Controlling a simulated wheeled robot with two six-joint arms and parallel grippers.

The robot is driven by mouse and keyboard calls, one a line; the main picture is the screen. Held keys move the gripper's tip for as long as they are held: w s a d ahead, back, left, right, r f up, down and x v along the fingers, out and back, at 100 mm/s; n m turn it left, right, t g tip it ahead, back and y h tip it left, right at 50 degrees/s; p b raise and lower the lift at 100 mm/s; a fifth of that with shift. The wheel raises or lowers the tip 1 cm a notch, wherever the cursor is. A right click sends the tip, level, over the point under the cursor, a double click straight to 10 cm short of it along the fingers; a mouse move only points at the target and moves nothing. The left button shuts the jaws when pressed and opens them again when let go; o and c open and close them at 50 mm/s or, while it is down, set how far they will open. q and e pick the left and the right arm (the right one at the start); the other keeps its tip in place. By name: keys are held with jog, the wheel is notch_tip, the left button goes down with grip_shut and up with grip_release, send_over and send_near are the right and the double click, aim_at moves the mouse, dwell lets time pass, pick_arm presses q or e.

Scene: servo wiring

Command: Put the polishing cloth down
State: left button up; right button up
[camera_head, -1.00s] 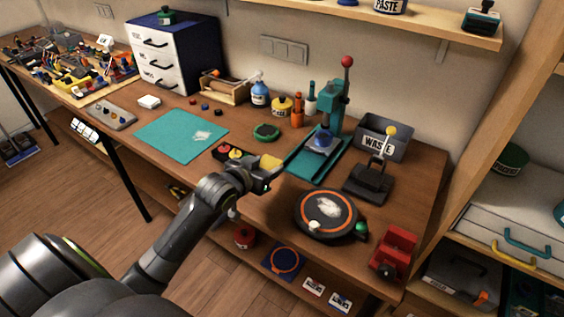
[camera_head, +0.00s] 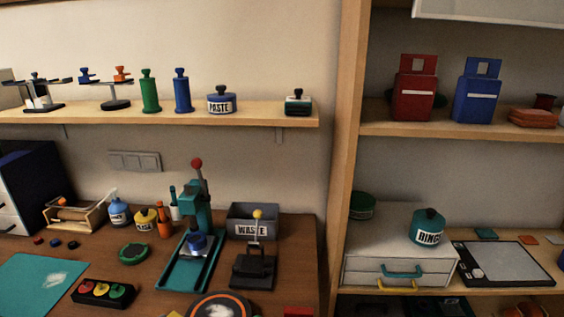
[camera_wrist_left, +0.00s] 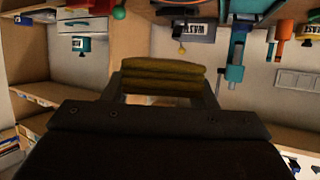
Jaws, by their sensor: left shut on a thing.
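The polishing cloth (camera_wrist_left: 163,76) is a folded, olive-yellow, layered pad in the left wrist view. My left gripper (camera_wrist_left: 163,98) is shut on it, with a finger at each side. The cloth shows in front of the shelf and bench, which look upside down in this view. In the head view only a small yellow patch shows at the bottom edge, and I cannot tell if it is the cloth. My right gripper is in neither view.
The bench holds a teal mat (camera_head: 40,283), a teal press (camera_head: 196,235), a waste bin (camera_head: 252,222) and a black turntable (camera_head: 222,305) at the bottom edge. The wooden shelf at right holds a white drawer unit (camera_head: 398,248) and a ring jar (camera_head: 428,228).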

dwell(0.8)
pick_arm(q)
jog(key=w+a+f+n+t+y, duration=0.1)
jog(key=w+a+f+n+y, duration=0.1)
jog(key=w+a, duration=0.4)
jog(key=w+a+f+n+y, duration=0.3)
jog(key=w+a+y, duration=0.1)
jog(key=w+a, duration=0.3)
jog(key=shift+f+t, duration=0.3)
jog(key=shift+t, duration=0.1)
jog(key=shift+n, duration=0.3)
notch_tip(320, 180, down, 5)
jog(key=shift+f+p, duration=0.4)
jog(key=shift+f, duration=1.9)
jog(key=shift+f, duration=0.15)
